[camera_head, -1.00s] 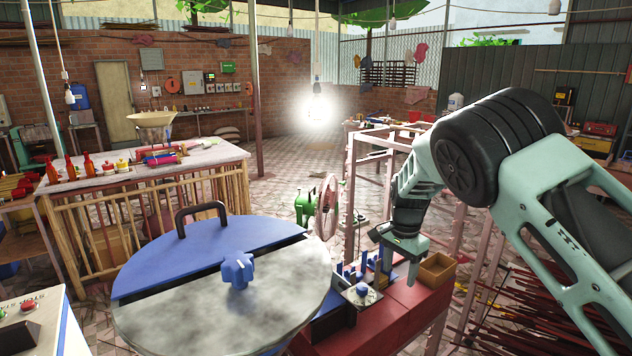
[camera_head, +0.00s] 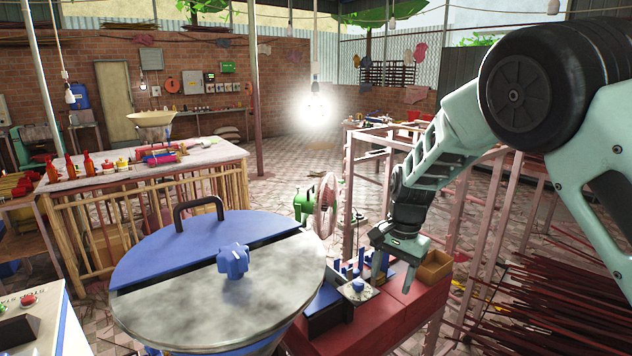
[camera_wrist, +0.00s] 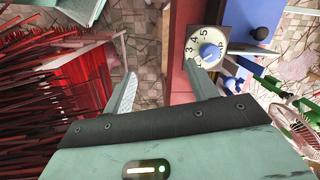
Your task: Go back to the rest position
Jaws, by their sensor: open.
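My gripper (camera_head: 391,278) is open and empty in the head view. It points down over the red bench (camera_head: 420,308), beside a numbered dial with a blue knob (camera_head: 358,286). In the wrist view my gripper (camera_wrist: 160,80) shows two spread fingers with nothing between them. There the blue knob (camera_wrist: 209,52) on its dial plate lies just beyond the right finger. My arm comes in from the right side of the head view.
A large round drum lid (camera_head: 190,310) with a blue half and handle stands in front. A wooden box (camera_head: 436,266) sits near my gripper. A pink frame rack (camera_head: 350,180) stands behind. Red incense sticks (camera_head: 560,310) lie at right. A green-based fan (camera_head: 325,205) stands beyond.

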